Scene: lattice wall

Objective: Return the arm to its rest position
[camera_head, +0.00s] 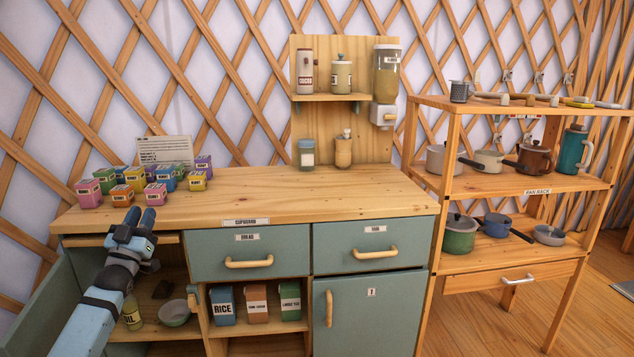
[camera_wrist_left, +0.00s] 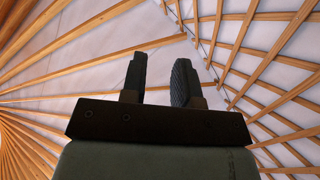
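My left arm comes in from the lower left, in front of the open left side of the cupboard (camera_head: 300,205). Its gripper (camera_head: 140,215) points up, near the front left edge of the cupboard top. In the left wrist view the two dark fingers (camera_wrist_left: 160,75) stand apart with nothing between them. Behind them are only the lattice and the pale tent lining. My right arm and gripper are not in view.
Several small coloured boxes (camera_head: 125,196) stand on the cupboard top behind my left gripper. An open green door (camera_head: 45,300) is at the left, and a bowl (camera_head: 174,313) sits inside the cupboard. The middle of the top is clear. A pan rack (camera_head: 515,187) stands right.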

